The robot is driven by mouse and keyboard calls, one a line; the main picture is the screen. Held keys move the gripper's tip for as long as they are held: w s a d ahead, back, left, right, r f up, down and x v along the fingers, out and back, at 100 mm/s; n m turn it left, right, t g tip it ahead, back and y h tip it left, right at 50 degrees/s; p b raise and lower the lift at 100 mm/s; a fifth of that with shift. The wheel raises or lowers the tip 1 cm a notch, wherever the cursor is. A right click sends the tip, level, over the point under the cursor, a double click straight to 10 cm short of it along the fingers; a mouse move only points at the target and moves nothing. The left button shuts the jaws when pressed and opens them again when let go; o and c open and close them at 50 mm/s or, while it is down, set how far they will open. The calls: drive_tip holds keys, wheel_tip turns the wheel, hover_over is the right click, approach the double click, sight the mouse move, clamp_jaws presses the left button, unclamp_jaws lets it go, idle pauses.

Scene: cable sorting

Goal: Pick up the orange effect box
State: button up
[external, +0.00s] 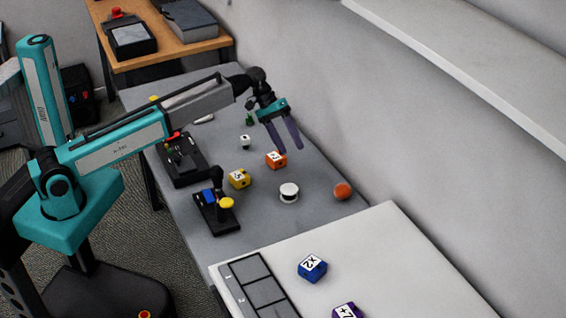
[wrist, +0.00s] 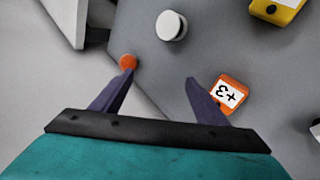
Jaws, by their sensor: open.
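The orange effect box (external: 275,159) sits on the grey table, near the wall side. In the wrist view the orange box (wrist: 233,91) shows a white label reading "+3" and lies just beyond the tip of the right finger. My gripper (external: 286,151) is open and empty, and appears above the table near the box. In the wrist view my gripper's two purple fingers (wrist: 160,72) are spread apart, with bare grey table between them. The box is outside the gap between the fingers, to the right. Part of its lower edge is hidden by the right finger.
A joystick unit (external: 216,210) and a black control panel (external: 183,160) stand to the left. A white table (external: 400,240) carries a blue box (external: 312,268).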

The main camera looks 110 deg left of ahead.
drive_tip(key=s+a+f+n+t+h, duration=0.1)
drive_tip(key=s+a+f+n, duration=0.1)
drive_tip(key=s+a+n, duration=0.2)
drive_tip(key=s+a+f+n+t+h+b, duration=0.1)
drive_tip(key=s+a+f+n+h, duration=0.1)
drive_tip(key=s+n, duration=0.3)
drive_tip(key=s+a+f+n+t+h, duration=0.1)
drive_tip(key=s+a+f+n, duration=0.1)
drive_tip(key=s+a+n, duration=0.2)
drive_tip(key=shift+s+a+f+n, duration=0.15)
drive_tip(key=shift+s+a+n, duration=0.25)
drive_tip(key=shift+s+a, duration=0.4)
drive_tip(key=shift+s+a+f+n+t+h+b, duration=0.15)
drive_tip(key=shift+s+a+n+t+h+b, duration=0.35)
drive_tip(key=shift+n, duration=0.3)
drive_tip(key=shift+s+d, duration=0.1)
drive_tip(key=shift+d, duration=0.1)
drive_tip(key=p, duration=0.1)
approach(281, 165)
drive_tip(key=shift+x, duration=1.05)
drive_tip(key=shift+p+x, duration=0.4)
drive_tip(key=shift+x, duration=2.2)
